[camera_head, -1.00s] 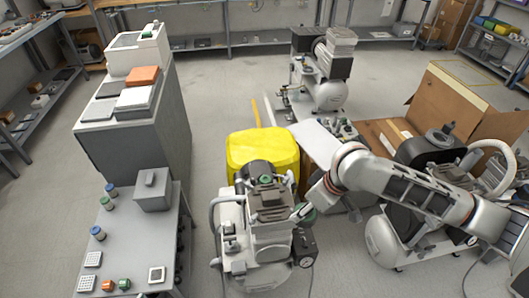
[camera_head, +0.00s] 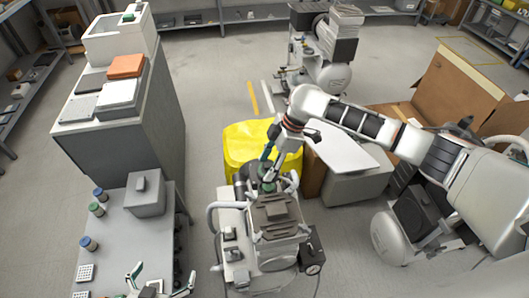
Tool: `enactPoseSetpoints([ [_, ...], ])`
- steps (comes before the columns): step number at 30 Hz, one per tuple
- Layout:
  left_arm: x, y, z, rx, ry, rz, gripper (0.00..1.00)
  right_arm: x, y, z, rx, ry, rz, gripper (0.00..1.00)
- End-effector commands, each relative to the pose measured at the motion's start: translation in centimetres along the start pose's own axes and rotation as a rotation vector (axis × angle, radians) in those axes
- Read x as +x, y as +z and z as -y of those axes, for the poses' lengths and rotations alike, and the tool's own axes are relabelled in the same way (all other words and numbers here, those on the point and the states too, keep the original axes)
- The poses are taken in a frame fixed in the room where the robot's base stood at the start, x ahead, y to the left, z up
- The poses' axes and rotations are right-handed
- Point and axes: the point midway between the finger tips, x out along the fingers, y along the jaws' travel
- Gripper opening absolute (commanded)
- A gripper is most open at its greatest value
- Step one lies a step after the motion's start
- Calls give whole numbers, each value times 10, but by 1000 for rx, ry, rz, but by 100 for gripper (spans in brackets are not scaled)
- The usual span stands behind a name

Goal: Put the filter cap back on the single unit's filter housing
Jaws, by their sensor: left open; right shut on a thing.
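The single unit (camera_head: 274,212) is a pale compressor with a dark ribbed top, standing at the lower middle of the head view. My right gripper (camera_head: 268,178) points down at the back of its top, beside a dark round part. It is shut on what seems to be the filter cap, mostly hidden by the fingers. A small green part (camera_head: 267,187) shows at the fingertips. I cannot tell whether cap and housing touch. My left gripper (camera_head: 162,284) is open and empty at the bottom edge, over the front of the grey bench.
A yellow bin (camera_head: 240,143) stands behind the unit. The grey bench (camera_head: 148,238) at left carries a grey box (camera_head: 145,194) and several small jars. A white-topped table (camera_head: 345,152), another compressor (camera_head: 395,240) and a cardboard box (camera_head: 462,90) stand to the right.

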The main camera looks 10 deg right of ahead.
Motion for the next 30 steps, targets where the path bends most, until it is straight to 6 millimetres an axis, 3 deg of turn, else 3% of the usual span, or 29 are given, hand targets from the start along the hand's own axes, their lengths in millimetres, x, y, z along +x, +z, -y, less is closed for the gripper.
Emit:
enactPoseSetpoints([
  [4, -4, 12, -4, -1, 5, 21, 100, 6, 2, 0, -1, 1, 0, 30],
  [13, -4, 18, -13, -9, 15, 27, 100, 22, 9, 1, 0, 0, 0, 30],
  [17, 6, 22, -18, -16, 19, 9, 100, 35, 14, 0, -2, 3, 0, 30],
  [20, 13, 17, -25, -18, 29, -18, 100, 44, 19, 0, 0, 1, 0, 30],
  [24, 14, -4, -29, -6, 43, -62, 100, 52, 22, 1, 0, 0, 1, 30],
  [30, 17, -2, -24, 1, 36, -63, 100, 62, 26, 0, 1, 1, 0, 30],
])
